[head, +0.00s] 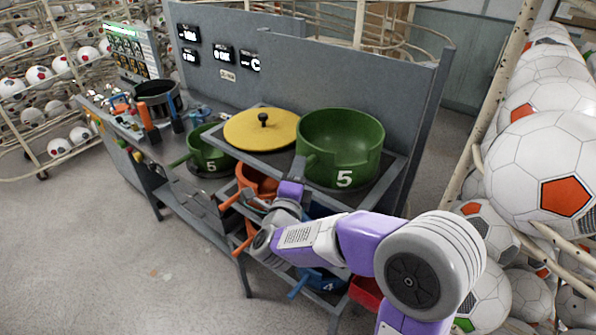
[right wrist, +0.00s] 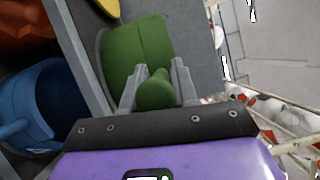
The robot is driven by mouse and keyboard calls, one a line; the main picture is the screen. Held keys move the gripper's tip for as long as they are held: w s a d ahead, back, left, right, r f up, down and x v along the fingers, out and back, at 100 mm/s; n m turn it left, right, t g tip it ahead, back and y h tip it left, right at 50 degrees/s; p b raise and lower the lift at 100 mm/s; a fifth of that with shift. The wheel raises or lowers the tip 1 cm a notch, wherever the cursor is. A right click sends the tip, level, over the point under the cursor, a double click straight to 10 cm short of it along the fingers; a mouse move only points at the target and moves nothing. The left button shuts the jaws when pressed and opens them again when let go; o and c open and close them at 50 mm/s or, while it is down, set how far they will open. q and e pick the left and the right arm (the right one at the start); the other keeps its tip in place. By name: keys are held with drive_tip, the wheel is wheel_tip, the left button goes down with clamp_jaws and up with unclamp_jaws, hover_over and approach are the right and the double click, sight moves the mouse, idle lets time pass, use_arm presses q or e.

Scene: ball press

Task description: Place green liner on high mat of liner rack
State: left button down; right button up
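The large green liner (head: 342,150), marked 5, is upright at the right end of the top level of the liner rack (head: 397,176). I cannot tell whether its base rests on the high mat, which is hidden under it. My right gripper (head: 300,172) is at the liner's near left side. In the right wrist view, its fingers (right wrist: 156,88) are on both sides of the liner's green handle (right wrist: 155,95) and look closed on it. The green liner wall (right wrist: 138,50) is just beyond. My left gripper is not in view.
A yellow disc (head: 262,128) with a black knob lies left of the liner. A smaller green pan (head: 208,158) marked 5 sits on the bench further left. Orange (head: 258,180) and blue (right wrist: 50,95) pots fill lower levels. A grey panel (head: 340,80) stands behind; ball racks (head: 545,170) are at right.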

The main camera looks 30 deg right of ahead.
drive_tip(key=o, duration=0.4)
drive_tip(key=shift+r, duration=0.15)
drive_tip(key=b+v, duration=0.1)
drive_tip(key=v, duration=1.1)
drive_tip(key=w+a+f+n+g+y, duration=0.15)
drive_tip(key=f+n+y, duration=0.3)
drive_tip(key=f, duration=0.45)
drive_tip(key=w+a+f+n+g+y, duration=0.1)
drive_tip(key=w+a+f+n+y, duration=0.2)
drive_tip(key=f+n, duration=0.45)
drive_tip(key=w+a+f+n+g+y, duration=0.1)
drive_tip(key=w+a+f+n+y, duration=0.2)
drive_tip(key=f, duration=0.8)
drive_tip(key=s+a+f+n+g+y, duration=0.2)
drive_tip(key=s+f+n+g, duration=0.3)
drive_tip(key=s+f, duration=0.5)
drive_tip(key=s+a+f+n+g+y, duration=0.2)
drive_tip(key=s+f+n+g+y, duration=0.2)
drive_tip(key=s+f, duration=0.6)
drive_tip(key=shift+s+a+f+n+g, duration=0.25)
drive_tip(key=shift+s+f+n+g, duration=0.15)
drive_tip(key=shift+s+n+g, duration=0.25)
